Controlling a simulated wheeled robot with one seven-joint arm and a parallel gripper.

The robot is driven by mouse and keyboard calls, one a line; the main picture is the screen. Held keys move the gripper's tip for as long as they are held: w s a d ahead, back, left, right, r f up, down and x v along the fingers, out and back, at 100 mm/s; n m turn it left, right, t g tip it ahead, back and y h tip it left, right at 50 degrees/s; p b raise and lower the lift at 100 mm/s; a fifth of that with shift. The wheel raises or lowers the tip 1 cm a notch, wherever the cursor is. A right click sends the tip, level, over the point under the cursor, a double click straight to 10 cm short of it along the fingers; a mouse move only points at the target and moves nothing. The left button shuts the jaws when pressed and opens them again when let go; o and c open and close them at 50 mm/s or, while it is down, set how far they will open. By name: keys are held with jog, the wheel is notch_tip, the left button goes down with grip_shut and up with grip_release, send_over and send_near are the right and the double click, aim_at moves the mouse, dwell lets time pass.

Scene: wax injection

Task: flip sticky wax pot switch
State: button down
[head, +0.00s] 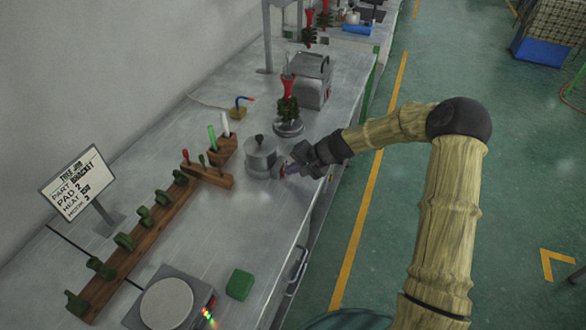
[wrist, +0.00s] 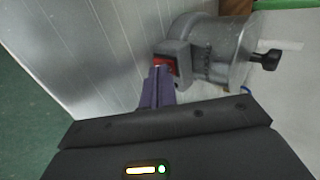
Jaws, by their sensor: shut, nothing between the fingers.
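The sticky wax pot (head: 260,155) is a small grey metal pot with a dark knob on its lid, standing on the metal bench in the head view. In the wrist view the pot (wrist: 225,50) shows at the upper right, with a box on its side that carries a red switch (wrist: 165,65). My gripper (head: 285,171) is at the pot's right side in the head view. In the wrist view its purple fingers (wrist: 158,72) are shut and empty, with the tips at the red switch, touching or nearly so. The tips partly hide the switch, so its position is unclear.
A wooden rack (head: 135,245) with several green pieces runs along the left. A wooden tool holder (head: 222,152) stands left of the pot. A red and dark green tree (head: 288,100) stands behind it. A green block (head: 240,284) and a round-plated device (head: 167,303) are in front.

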jog(key=d, duration=0.2)
jog(key=s+d, duration=0.1)
jog(key=d, duration=0.1)
jog(key=shift+s+r, duration=0.1)
jog(key=shift+r, duration=0.1)
jog(key=b+v, duration=0.1)
jog(key=v, duration=0.8)
jog(key=shift+r, duration=0.4)
jog(key=shift+s+d+f, duration=0.1)
jog(key=shift+d+f, duration=0.05)
jog(key=shift+d, duration=0.05)
jog(key=f+b, duration=0.1)
jog(key=b, duration=0.3)
jog(key=shift+d+f, duration=0.15)
jog(key=shift+f, duration=0.05)
jog(key=shift+s+r, duration=0.1)
